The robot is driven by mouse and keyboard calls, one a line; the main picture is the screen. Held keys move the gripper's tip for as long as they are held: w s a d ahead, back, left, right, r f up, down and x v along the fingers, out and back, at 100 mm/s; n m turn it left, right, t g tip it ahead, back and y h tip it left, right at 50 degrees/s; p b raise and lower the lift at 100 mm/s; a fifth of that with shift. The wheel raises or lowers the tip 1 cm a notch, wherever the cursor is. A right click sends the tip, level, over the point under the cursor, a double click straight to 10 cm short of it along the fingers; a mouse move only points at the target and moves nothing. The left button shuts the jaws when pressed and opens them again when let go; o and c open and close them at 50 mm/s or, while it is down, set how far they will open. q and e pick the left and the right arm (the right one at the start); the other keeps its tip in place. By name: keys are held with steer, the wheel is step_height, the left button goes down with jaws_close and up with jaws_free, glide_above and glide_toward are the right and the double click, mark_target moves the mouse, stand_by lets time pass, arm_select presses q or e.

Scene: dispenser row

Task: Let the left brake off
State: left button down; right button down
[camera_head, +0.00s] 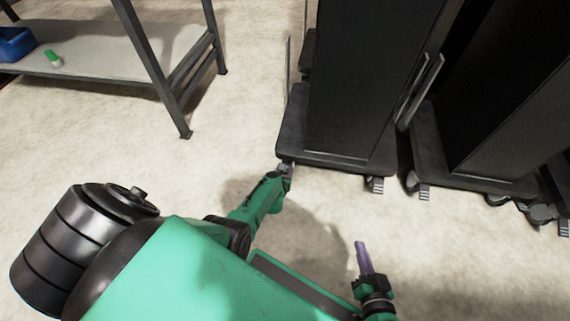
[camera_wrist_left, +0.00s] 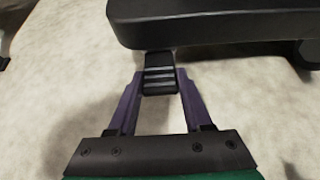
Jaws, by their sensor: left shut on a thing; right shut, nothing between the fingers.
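The black dispenser (camera_head: 340,90) stands on a dark wheeled base (camera_head: 330,160). Its left brake pedal (camera_wrist_left: 159,72) is a black ribbed tab that sticks out under the base edge in the left wrist view. My left gripper (camera_head: 287,168) is at the base's front left corner, low near the floor. In the left wrist view its purple fingers (camera_wrist_left: 160,80) are on both sides of the pedal and shut on it. The wheel behind the pedal is hidden. My right gripper (camera_head: 362,256) is shut and empty, apart from the dispenser, over the floor at the lower right.
The same base's right caster (camera_head: 375,184) shows a grey pedal. A second dispenser (camera_head: 510,110) stands close on the right, with its own casters. A metal-framed table (camera_head: 130,50) at upper left holds a blue bin (camera_head: 15,45) and a green-capped bottle (camera_head: 53,58). The floor in front is clear.

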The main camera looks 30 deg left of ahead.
arm_select(q)
steer(key=shift+s+d+p, duration=0.1)
steer(key=shift+p, duration=0.2)
arm_select(e)
steer(key=shift+w+r, duration=0.35)
steer(key=shift+r, duration=0.15)
arm_select(q)
steer(key=shift+c, duration=1.6)
jaws_free()
steer(key=p+v, duration=0.9)
steer(key=v, duration=0.5)
steer(key=shift+r, duration=0.25)
arm_select(e)
steer(key=s+d+r+n+g+h, duration=0.1)
steer(key=d+r+g+h, duration=0.2)
steer(key=d+r+g, duration=0.3)
step_height(320, 180, up, 3)
steer(key=shift+s+d+f+n+g, duration=0.15)
steer(key=shift+d+n+g, duration=0.15)
steer(key=shift+d, duration=0.6)
